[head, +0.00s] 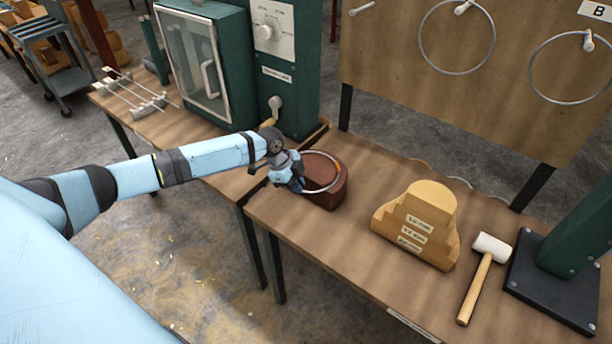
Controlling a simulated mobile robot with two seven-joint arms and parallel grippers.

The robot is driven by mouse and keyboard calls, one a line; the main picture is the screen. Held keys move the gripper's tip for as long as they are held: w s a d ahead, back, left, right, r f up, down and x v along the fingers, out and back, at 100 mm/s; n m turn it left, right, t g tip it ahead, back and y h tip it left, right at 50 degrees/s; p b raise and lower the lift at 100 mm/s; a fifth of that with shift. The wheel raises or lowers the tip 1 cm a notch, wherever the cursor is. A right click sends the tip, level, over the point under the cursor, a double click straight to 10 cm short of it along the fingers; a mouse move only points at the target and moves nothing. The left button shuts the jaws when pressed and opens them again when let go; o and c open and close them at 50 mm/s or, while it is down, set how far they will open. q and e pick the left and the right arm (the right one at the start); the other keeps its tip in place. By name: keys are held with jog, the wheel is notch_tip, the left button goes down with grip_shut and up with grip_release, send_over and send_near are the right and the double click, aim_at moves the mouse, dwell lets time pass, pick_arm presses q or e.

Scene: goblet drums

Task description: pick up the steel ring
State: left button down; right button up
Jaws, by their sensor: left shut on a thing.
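A thin steel ring (340,174) is at the top of a reddish-brown rounded block (328,197) near the left end of the right-hand table. My left gripper (298,182) is at the ring's left side and is shut on it. Its fingers are small and partly hidden here. I cannot tell whether the ring rests on the block or is just above it. My right gripper is not in view.
Two more rings (457,73) hang on pegs on the upright wooden board behind. A stepped wooden block (418,225), a mallet (480,277) and a green post's dark base (552,283) stand right. A green glass-doored cabinet (195,62) stands behind left.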

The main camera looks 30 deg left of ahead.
pick_arm(q)
jog(key=shift+a+r, duration=0.1)
notch_tip(320, 180, up, 20)
jog(key=b, duration=0.1)
jog(key=shift+r, duration=0.2)
jog(key=s+p, duration=0.4)
jog(key=s, duration=0.6)
jog(key=shift+a, duration=0.3)
dwell(0.5)
dwell(0.6)
